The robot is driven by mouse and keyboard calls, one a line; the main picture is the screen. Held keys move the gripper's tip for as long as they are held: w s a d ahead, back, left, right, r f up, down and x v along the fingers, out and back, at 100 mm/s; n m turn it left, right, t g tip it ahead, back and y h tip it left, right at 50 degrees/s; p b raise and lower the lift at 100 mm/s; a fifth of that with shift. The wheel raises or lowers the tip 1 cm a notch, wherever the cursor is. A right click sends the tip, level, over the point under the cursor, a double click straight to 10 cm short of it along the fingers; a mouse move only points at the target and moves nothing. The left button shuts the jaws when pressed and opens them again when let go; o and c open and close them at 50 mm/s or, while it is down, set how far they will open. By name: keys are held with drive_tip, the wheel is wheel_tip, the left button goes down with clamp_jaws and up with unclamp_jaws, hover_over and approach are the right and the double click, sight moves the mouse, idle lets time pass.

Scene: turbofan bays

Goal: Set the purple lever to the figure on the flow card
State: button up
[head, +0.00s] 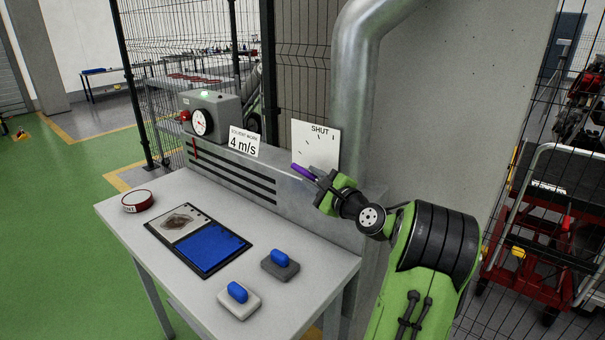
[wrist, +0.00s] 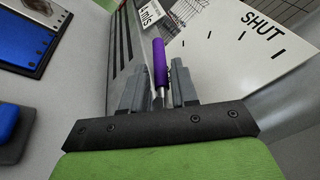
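The purple lever (head: 303,171) sticks out in front of a white dial plate (head: 330,149) marked "SHUT" with several black ticks. In the head view its tip points left and slightly up. The flow card (head: 244,142) stands left of the plate and reads "4 m/s", with a smaller line above. My gripper (head: 318,180) is at the lever. In the wrist view the purple grip (wrist: 159,62) and its thin rod lie between the two grey fingers of my gripper (wrist: 158,80), with gaps on both sides. The lever's pivot is hidden in the head view.
A gauge (head: 202,122) on a grey box with a green lamp stands left of the card. The bench (head: 180,182) holds a dark red round tin (head: 137,201), a blue-and-picture tray (head: 206,274) and two blue-handled blocks (head: 280,264) (head: 239,299). A thick pipe (head: 353,90) rises behind the plate.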

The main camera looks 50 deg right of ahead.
sight(308, 175)
drive_tip(key=x, duration=0.5)
drive_tip(key=shift+w, duration=0.1)
drive_tip(key=shift+c, duration=0.2)
clamp_jaws()
